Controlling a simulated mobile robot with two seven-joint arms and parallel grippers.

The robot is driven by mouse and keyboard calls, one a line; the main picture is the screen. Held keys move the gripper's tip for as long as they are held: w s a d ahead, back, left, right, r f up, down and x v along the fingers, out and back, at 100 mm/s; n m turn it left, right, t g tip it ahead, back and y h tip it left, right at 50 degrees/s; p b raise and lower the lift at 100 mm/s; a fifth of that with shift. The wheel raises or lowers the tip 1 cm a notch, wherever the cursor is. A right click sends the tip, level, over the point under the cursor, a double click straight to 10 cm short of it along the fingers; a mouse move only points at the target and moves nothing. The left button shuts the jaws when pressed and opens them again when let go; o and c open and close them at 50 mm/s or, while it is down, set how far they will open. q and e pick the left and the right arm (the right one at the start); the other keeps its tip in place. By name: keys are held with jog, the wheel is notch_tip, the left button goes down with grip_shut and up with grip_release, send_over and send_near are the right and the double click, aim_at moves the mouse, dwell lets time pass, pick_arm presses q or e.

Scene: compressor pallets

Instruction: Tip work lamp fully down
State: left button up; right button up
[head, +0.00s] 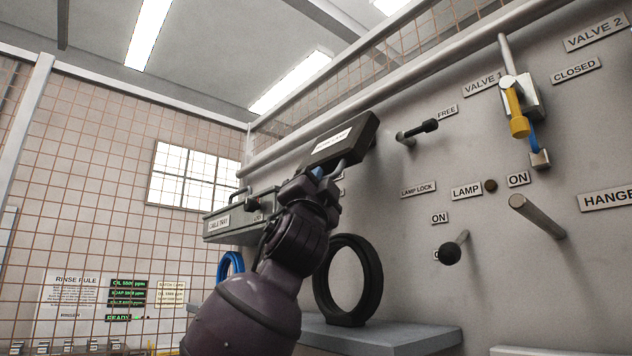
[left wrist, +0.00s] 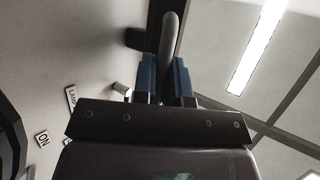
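The work lamp (head: 352,136) is a dark box with a white label, set against the wall in the middle of the head view, its body tilted. A grey bar handle (head: 350,164) curves below it; it also shows in the left wrist view (left wrist: 171,45). My left gripper (head: 318,178) is at this handle. In the left wrist view its blue fingers (left wrist: 167,80) lie close on both sides of the bar and look shut on it. The contact itself is partly hidden. The lamp lock lever (head: 418,131) has its black grip near the FREE sign (head: 447,112). My right gripper is not in view.
The wall carries a black knob lever (head: 452,250), a thick grey peg (head: 537,216) and a yellow-handled valve (head: 515,110). A grey box (head: 225,222) is left of my arm. A black ring (head: 372,280) stands on a grey shelf (head: 390,338) below the lamp.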

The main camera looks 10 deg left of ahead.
pick_arm(q)
jog(key=o, duration=0.4)
jog(key=shift+d, duration=0.1)
jog(key=b+v, duration=0.1)
jog(key=v, duration=1)
jog(key=shift+w, duration=0.1)
